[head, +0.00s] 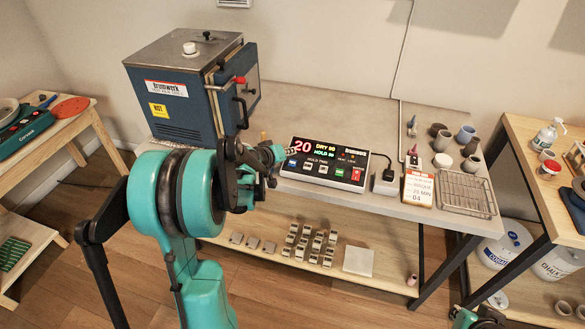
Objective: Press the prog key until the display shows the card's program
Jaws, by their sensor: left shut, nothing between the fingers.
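The controller box (324,166) sits at the front edge of the grey bench, with a lit display (318,149) reading a large red 20 beside smaller coloured lines that look like DRY and HOLD. Below it is a row of keys (324,170), one blue, one green, one red switch at right; their labels are too small to read surely. The card (418,188) stands right of it, reading what looks like BISQUE, 20 MIN, 04. My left gripper (284,152) is shut and empty at the controller's left side; contact cannot be told. My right gripper (478,319) shows partly at the bottom edge.
A blue kiln (190,88) marked HOT stands at the back left. Small tiles (312,240) lie on the lower shelf. A side table (536,165) borders the right.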

